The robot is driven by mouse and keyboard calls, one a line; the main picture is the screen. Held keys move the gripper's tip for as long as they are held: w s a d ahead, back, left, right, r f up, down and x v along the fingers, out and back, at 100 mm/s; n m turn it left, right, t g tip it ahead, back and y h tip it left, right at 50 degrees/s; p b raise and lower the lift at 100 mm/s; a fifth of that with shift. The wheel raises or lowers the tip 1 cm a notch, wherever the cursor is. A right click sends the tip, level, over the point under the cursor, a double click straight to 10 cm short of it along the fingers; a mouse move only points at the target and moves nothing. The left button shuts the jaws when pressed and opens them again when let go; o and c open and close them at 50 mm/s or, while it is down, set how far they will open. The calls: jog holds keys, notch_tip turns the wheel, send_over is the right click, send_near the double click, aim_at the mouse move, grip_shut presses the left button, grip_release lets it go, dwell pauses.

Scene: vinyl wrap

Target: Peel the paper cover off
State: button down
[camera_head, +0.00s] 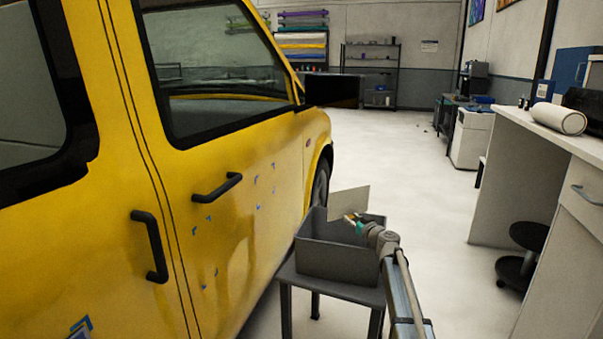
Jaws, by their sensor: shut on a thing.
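My gripper (352,218) is at the end of my arm, above the grey open bin (330,262). It is shut on a pale flat sheet, the paper cover (350,200), which stands tilted over the bin's far side. The fingertips are small and partly hidden by the wrist. The yellow vehicle (250,250) fills the left, with small blue corner marks (258,208) on its front door. Whether the sheet touches the bin's rim cannot be told.
The bin stands on a small dark table (340,289) close beside the vehicle. A white counter (545,135) with a white roll (560,118) is at right, a black stool (522,255) under it. The pale floor between is clear. Shelves (370,75) stand at the back.

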aim_at(350, 199)
jog(key=shift+c, duration=1.4)
grip_release()
jog(key=shift+r, duration=0.15)
notch_tip(350, 199, up, 6)
jog(key=p, duration=0.6)
jog(key=shift+p, duration=0.3)
jog(key=s+a+r+n+g+y+p, duration=0.3)
jog(key=s+a+r+p, duration=0.3)
jog(key=r+p, duration=0.3)
jog(key=s+a+r+n+g+y+p, duration=0.3)
jog(key=s+a+r+p, duration=0.4)
jog(key=r+p, duration=0.2)
jog(key=shift+a+r+y+p, duration=0.3)
jog(key=shift+a+r+y, duration=0.1)
jog(key=shift+s, duration=0.15)
